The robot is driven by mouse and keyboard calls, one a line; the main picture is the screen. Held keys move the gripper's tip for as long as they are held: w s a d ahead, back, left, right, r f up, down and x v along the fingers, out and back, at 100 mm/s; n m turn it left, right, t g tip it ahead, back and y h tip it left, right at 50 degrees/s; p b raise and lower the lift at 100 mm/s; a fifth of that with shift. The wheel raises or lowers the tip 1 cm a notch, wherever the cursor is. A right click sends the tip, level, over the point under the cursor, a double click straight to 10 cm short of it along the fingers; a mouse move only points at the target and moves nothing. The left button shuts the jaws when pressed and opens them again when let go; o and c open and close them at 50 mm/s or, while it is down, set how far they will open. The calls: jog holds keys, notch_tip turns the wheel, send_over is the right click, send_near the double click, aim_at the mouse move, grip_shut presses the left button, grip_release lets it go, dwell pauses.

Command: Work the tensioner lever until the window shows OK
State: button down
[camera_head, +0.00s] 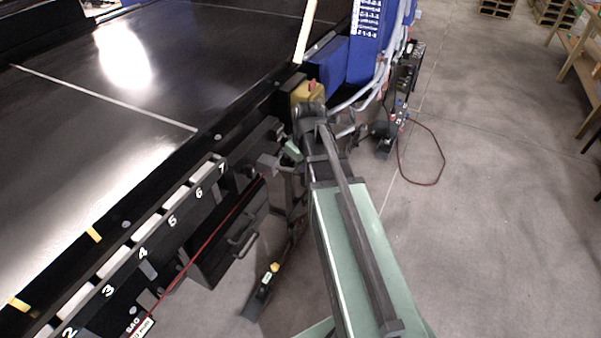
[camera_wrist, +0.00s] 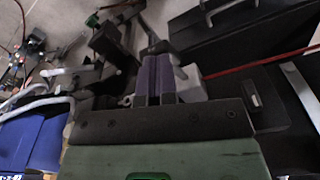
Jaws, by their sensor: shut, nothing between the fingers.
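My gripper (camera_wrist: 158,62) is shut and empty, its two dark fingers side by side in the wrist view. A pale grey block (camera_wrist: 190,82) shows close to the fingers on their right; I cannot tell whether they touch it. In the head view, a grey block (camera_head: 268,161) sits at the conveyor's side near my gripper, by the front frame; it may be the tensioner lever, but I cannot be sure. My arm hides part of that area. I cannot make out the window or any OK. A "SAG" label (camera_head: 133,326) shows at the lower left.
The black conveyor belt (camera_head: 110,120) fills the left, with a numbered rail (camera_head: 171,221) along its edge. A black box with a handle (camera_head: 228,240) hangs below. A black bar with a yellow part (camera_head: 263,288) is low down. A blue housing (camera_head: 326,66) stands behind. Floor at right is mostly clear.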

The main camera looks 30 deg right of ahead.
aim_at(302, 175)
notch_tip(302, 175, down, 5)
jog(key=b, duration=0.4)
jog(key=shift+r+b, duration=0.2)
jog(key=shift+b, duration=0.15)
jog(key=shift+r, duration=0.1)
jog(key=shift+s+r, duration=0.15)
jog(key=s, duration=0.1)
jog(key=p, duration=0.1)
jog(key=s, duration=0.1)
jog(key=shift+s+d+r, duration=0.3)
jog(key=shift+d+r, duration=0.1)
